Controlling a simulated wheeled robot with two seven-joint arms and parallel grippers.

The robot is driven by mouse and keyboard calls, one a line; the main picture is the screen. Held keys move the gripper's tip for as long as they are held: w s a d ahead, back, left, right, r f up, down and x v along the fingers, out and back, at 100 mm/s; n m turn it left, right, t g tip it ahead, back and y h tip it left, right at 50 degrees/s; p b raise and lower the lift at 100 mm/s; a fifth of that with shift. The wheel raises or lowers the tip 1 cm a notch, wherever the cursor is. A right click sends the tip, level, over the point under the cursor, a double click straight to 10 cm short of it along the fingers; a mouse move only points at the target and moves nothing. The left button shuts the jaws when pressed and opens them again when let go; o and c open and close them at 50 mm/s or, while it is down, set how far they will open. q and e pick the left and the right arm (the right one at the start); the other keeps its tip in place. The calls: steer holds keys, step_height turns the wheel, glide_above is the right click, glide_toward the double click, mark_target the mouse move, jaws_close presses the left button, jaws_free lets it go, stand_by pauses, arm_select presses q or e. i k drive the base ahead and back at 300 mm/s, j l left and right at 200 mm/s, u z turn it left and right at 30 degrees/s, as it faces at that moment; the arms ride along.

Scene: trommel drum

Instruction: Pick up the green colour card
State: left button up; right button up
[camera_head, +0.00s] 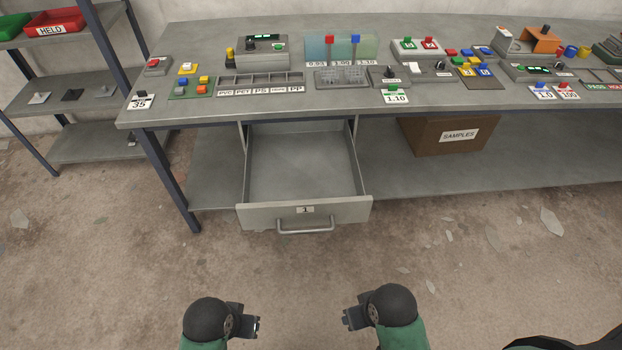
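A white card reading 1.10 with a green tab on top (395,96) stands at the front edge of the grey workbench (215,112), right of the open drawer. My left gripper (256,325) and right gripper (347,315) are low in front of the drawer, far from the bench top. Both look empty; their finger gaps are too small to read.
An empty drawer (300,170) marked 1 stands pulled out below the bench. A labelled divided tray (262,80) and coloured panels (340,48) stand on the bench. A SAMPLES box (420,135) is underneath. A shelf with a red HELD tray (55,21) is at left.

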mark_target(407, 44)
steer(key=i+l+u, duration=0.15)
steer(key=l, duration=0.35)
steer(key=i+l+u, duration=0.2)
steer(key=l, duration=0.25)
steer(key=l+u, duration=0.15)
steer(key=l, duration=0.35)
